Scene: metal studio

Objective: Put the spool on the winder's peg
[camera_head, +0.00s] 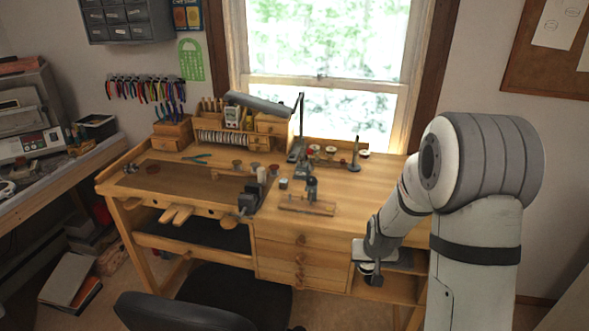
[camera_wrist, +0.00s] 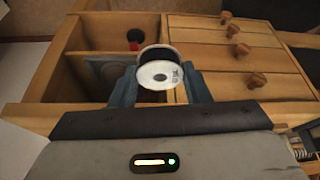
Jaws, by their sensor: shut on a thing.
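My gripper (camera_wrist: 158,88) is shut on a spool (camera_wrist: 158,75) with a white round flange and dark winding. The spool sits between the two blue-grey fingers in the wrist view, its white face toward the camera. In the head view my gripper (camera_head: 370,277) is low in front of the bench's right part, beside the open shelves, below the bench top. I cannot tell for sure which thing is the winder. A small device with a dark upright part (camera_head: 312,187) on a wooden base stands near the bench's front edge. A dark post (camera_head: 354,157) on a round foot stands farther back.
The wooden bench (camera_head: 385,180) has drawers (camera_head: 300,255) below. A bench vise (camera_head: 249,203) is at its front edge, and a lamp (camera_head: 260,104) and small spools (camera_head: 315,149) stand at the back. The top's right end is clear. A black chair (camera_head: 180,312) stands in front.

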